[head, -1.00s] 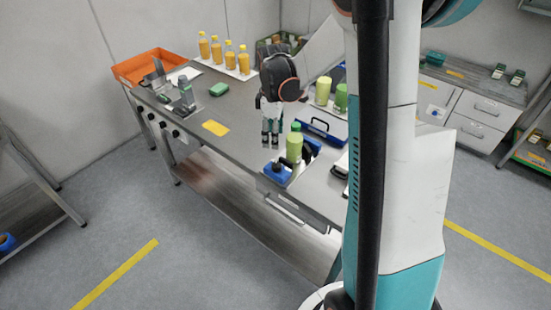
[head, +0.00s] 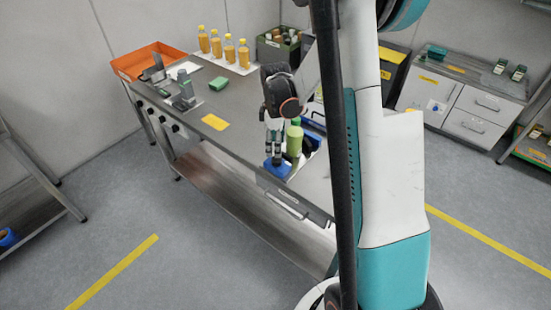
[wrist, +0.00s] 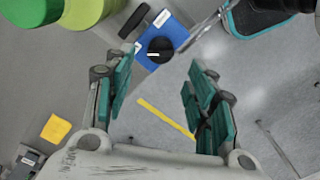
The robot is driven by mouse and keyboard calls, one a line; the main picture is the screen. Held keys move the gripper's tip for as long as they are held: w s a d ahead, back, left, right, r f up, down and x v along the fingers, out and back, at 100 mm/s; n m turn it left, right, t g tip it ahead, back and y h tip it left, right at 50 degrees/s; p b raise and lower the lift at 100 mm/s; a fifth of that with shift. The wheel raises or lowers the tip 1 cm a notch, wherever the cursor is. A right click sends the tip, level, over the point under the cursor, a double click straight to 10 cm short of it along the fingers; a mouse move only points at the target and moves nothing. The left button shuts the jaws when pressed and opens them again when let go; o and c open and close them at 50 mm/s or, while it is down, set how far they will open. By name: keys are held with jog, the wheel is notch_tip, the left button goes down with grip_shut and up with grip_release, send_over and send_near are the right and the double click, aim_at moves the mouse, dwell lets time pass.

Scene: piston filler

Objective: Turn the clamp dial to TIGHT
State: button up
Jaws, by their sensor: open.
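The clamp is a blue block (head: 279,170) at the table's front edge, beside a green bottle (head: 294,138). In the wrist view the block (wrist: 177,31) carries a round black dial (wrist: 161,50) with a short white mark. White labels sit near the dial, too small to read. My gripper (head: 275,158) points down just over the block in the head view and hides the dial there. In the wrist view its two teal fingers (wrist: 162,85) are wide apart and empty, with the dial beyond the gap between them.
The green bottle (wrist: 88,12) stands close to the dial's left in the wrist view. Orange bottles (head: 229,50), a green block (head: 219,83) and an orange bin (head: 148,60) are farther back. The bare table around the yellow label (head: 215,122) is clear.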

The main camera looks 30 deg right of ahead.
aim_at(275, 159)
jog(key=shift+f+b, duration=0.65)
jog(key=shift+f, duration=2.8)
jog(key=c, duration=1.1)
